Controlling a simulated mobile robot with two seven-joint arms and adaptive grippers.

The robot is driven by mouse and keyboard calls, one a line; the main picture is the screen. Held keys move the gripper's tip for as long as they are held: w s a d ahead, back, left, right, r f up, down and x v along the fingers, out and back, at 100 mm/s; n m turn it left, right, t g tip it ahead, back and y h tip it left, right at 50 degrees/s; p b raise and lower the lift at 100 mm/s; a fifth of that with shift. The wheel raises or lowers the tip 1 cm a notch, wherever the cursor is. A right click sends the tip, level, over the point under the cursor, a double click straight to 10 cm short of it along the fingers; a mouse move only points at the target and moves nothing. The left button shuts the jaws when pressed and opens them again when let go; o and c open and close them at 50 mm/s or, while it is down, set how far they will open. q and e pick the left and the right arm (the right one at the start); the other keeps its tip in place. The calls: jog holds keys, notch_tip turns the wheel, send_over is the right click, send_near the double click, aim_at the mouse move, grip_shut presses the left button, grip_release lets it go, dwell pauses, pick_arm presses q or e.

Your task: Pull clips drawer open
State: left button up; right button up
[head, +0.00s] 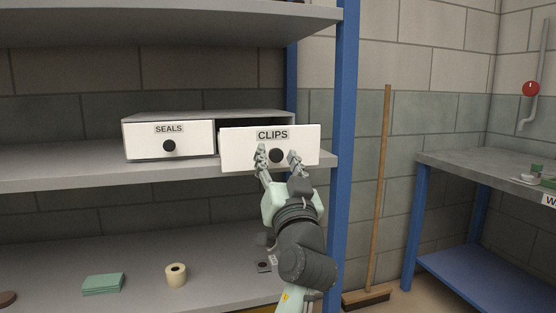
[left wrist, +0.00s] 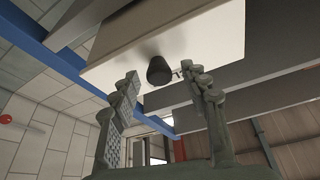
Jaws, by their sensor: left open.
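The clips drawer (head: 240,150) has a white front labelled CLIPS and a round black knob (head: 276,156). Its front stands out ahead of the closed seals drawer (head: 150,140), with a dark gap behind it, so it is partly open. My left gripper (head: 278,157) is open in front of the drawer, with its fingertips on either side of the knob. My right gripper is not in view.
The drawers sit on a grey shelf (head: 60,168) with a blue post (head: 345,110) close on the right. A broom (head: 382,190) leans on the wall. A tape roll (head: 176,275) and green pads (head: 103,284) lie on the lower shelf. A workbench (head: 470,165) stands at right.

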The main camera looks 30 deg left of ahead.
pick_arm(q)
notch_tip(320, 180, up, 10)
dwell(0.6)
dwell(0.4)
